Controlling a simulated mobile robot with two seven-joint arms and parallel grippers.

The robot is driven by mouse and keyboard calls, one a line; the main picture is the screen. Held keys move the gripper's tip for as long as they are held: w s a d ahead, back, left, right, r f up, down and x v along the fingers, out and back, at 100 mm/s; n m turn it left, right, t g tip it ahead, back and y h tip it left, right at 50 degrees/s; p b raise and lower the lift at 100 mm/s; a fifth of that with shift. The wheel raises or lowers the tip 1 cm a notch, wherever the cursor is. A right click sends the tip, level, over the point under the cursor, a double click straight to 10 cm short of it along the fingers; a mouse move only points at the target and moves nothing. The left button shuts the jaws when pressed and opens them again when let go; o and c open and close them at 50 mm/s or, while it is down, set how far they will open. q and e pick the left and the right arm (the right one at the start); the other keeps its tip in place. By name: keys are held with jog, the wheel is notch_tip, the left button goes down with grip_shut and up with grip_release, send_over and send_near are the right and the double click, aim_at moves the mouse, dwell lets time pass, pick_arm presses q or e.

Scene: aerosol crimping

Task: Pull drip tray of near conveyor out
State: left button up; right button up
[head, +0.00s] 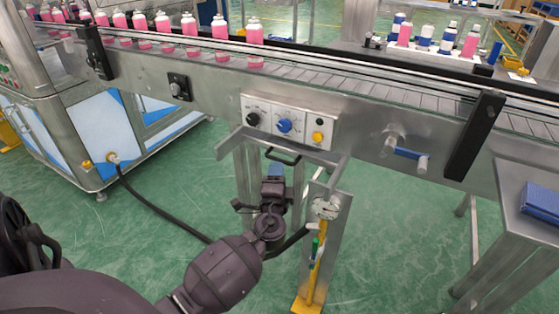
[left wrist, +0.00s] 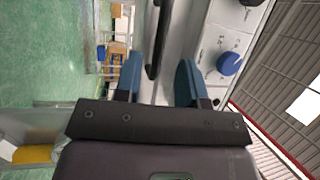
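The near conveyor (head: 370,120) crosses the head view. Under its control panel is a grey metal drip tray (head: 312,154) with a black bar handle (head: 283,157) at its front. My left gripper (head: 275,172) is just below and in front of this handle, pointing at it. In the left wrist view my left gripper (left wrist: 159,82) is open, its two blue fingers spread. The black handle (left wrist: 154,40) shows between and beyond the fingers, nearer the left one; I see no grip on it. The tray's inside is hidden. My right gripper is not in view.
The control panel (head: 288,123) with knobs is just above the handle. A metal post (head: 325,235) with a yellow tool stands close right of my left gripper. Pink bottles (head: 190,27) stand on the conveyor. A blue-handled valve (head: 408,153) protrudes at right. Green floor lies open in front.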

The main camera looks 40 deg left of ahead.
aim_at(279, 159)
pick_arm(q)
jog(key=shift+x, duration=2.65)
grip_shut()
jog(key=shift+f, duration=0.1)
